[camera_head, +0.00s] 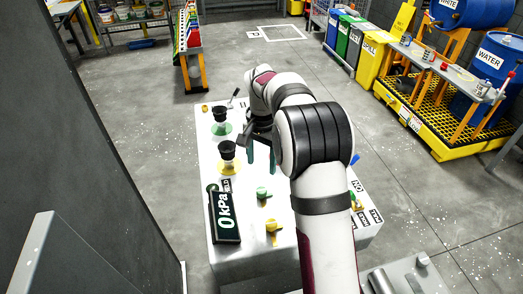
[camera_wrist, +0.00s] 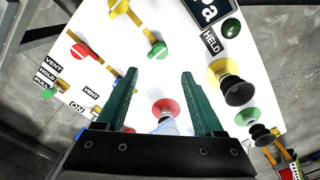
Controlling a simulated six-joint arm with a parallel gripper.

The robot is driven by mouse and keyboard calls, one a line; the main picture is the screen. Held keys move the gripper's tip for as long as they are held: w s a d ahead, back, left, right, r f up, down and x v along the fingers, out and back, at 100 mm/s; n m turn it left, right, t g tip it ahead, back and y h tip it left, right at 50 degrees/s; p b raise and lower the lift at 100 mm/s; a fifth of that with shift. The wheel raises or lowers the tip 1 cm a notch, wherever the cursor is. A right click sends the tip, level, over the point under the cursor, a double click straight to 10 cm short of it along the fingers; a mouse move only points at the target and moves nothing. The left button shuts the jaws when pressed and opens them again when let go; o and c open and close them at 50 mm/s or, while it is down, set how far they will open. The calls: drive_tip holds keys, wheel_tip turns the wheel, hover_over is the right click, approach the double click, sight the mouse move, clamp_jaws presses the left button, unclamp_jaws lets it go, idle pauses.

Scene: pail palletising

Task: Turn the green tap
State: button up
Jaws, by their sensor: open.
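The green tap (camera_head: 262,192) sits on the white table, on a yellow pipe. It also shows in the wrist view (camera_wrist: 157,50), just beyond my fingertips, as a green knob with a pale mark across it. My gripper (camera_head: 261,168) has two green fingers pointing down over the table, behind the tap in the head view. In the wrist view my gripper (camera_wrist: 160,74) is open, its fingers wide apart, with nothing held between them. The fingers look apart from the tap; their exact height above the table is hard to tell.
A yellow tap (camera_head: 272,226) and a red tap (camera_wrist: 80,50) are near the green one. A red disc (camera_wrist: 165,108) shows between my fingers. Black suction cups on yellow (camera_head: 227,151) and green (camera_head: 220,115) bases stand left. A "0 kPa" display (camera_head: 225,217) is at front left.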

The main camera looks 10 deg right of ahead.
wheel_tip(320, 180, up, 5)
drive_tip(key=shift+f, duration=0.15)
drive_tip(key=s+a+r+n, duration=0.1)
drive_tip(key=s+a+r, duration=0.15)
drive_tip(key=s, duration=0.55)
drive_tip(key=s+a+r+n, duration=0.1)
drive_tip(key=s+r, duration=0.2)
drive_tip(key=s, duration=0.6)
drive_tip(key=s+a+f+y, duration=0.1)
drive_tip(key=s+f, duration=0.1)
drive_tip(key=s, duration=0.7)
drive_tip(key=s+a+f+n, duration=0.1)
drive_tip(key=s+f, duration=0.1)
drive_tip(key=s, duration=0.7)
drive_tip(key=shift+a+f+n+y, duration=0.25)
drive_tip(key=shift+f+n+y, duration=0.05)
drive_tip(key=shift+f+y, duration=0.1)
